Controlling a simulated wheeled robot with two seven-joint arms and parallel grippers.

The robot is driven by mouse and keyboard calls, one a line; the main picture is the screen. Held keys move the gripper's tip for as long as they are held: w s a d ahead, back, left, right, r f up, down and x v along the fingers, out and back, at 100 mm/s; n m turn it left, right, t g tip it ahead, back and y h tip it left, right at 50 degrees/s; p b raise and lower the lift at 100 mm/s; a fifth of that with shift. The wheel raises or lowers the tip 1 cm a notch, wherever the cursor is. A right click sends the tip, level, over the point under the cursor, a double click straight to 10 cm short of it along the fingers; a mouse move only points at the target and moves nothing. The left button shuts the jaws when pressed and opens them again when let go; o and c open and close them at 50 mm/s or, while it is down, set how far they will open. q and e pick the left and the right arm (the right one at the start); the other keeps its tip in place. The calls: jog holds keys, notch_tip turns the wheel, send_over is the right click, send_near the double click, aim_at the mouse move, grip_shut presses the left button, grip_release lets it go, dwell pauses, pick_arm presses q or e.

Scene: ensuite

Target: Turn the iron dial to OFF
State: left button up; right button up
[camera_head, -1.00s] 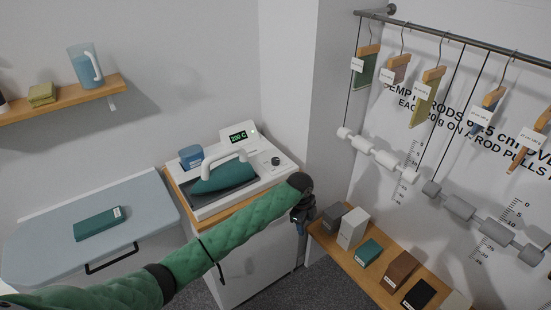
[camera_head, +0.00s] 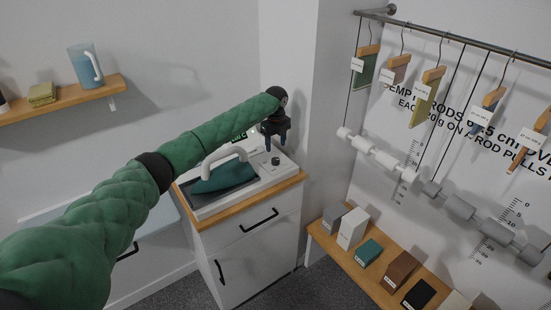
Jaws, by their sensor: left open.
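The iron (camera_head: 222,176) has a teal body and a white handle and rests on a white station (camera_head: 262,183) on top of a wood-topped cabinet. The dial (camera_head: 276,161) is a small dark knob on the station's right part. My left gripper (camera_head: 276,145) is dark, points down and hangs over the back right of the station, just above the dial in the picture. It looks empty; I cannot tell whether it touches the dial. The display (camera_head: 240,137) is mostly hidden behind my left arm. My right gripper is not in view.
The cabinet (camera_head: 250,240) has black handles. A wall corner stands close behind and right of the gripper. A low wooden shelf (camera_head: 330,243) with several blocks is at right, under hanging rods and hangers. A shelf (camera_head: 65,97) with a jug (camera_head: 86,65) is at upper left.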

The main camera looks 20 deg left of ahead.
aim_at(276, 159)
pick_arm(q)
jog(key=shift+f+p, duration=0.25)
jog(key=shift+p, duration=0.05)
notch_tip(276, 159, down, 4)
jog(key=shift+a+f+p, duration=0.1)
jog(key=shift+p, duration=1.05)
jog(key=shift+f+p, duration=0.4)
jog(key=shift+f, duration=1.1)
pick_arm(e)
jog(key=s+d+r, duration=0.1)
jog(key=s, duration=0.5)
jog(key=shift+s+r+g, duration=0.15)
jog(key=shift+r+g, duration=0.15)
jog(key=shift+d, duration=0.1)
pick_arm(q)
jog(key=c, duration=1)
